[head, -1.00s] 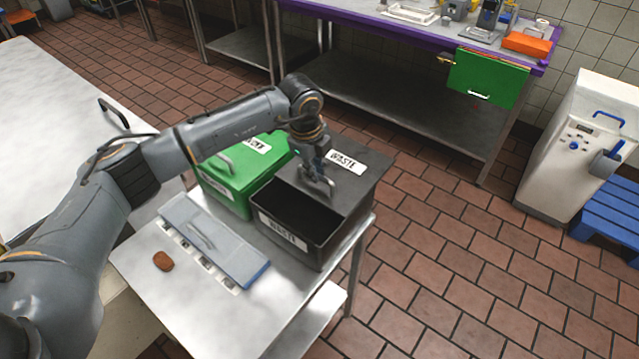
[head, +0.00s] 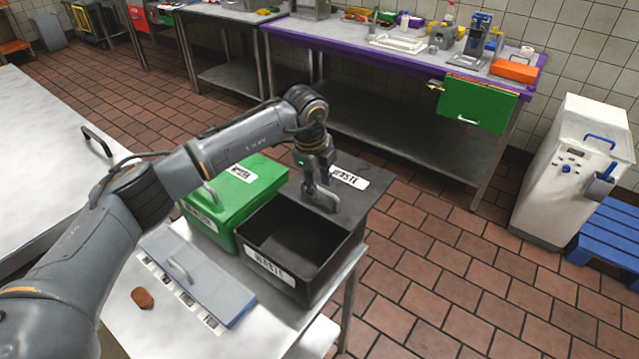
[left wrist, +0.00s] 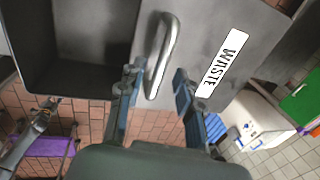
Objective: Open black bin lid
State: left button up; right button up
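The black waste bin (head: 325,270) stands on the metal table. Its dark lid (head: 375,195), with a white label, sits toward the back, and much of the bin's dark inside is uncovered. My left gripper (head: 321,199) is at the lid's front part, over the metal handle. In the left wrist view, the gripper's two fingers (left wrist: 157,92) are spread apart. The lid handle (left wrist: 166,50) extends toward the gap between them, closer to the left finger; I cannot tell whether they touch. The lid label (left wrist: 224,62) shows on the right and the open bin (left wrist: 85,40) on the left. My right gripper is out of view.
A closed green bin (head: 235,195) stands directly left of the black one. A grey-blue lidded tray (head: 195,275) and a brown piece (head: 142,298) lie in front. A purple-edged table (head: 390,55) is behind. Tiled floor is free on the right.

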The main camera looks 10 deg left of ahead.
pick_arm(q)
notch_tip(320, 180, up, 12)
jog(key=s, duration=0.2)
jog(key=shift+s+a, duration=0.15)
jog(key=shift+a, duration=0.3)
jog(key=shift+f, duration=0.2)
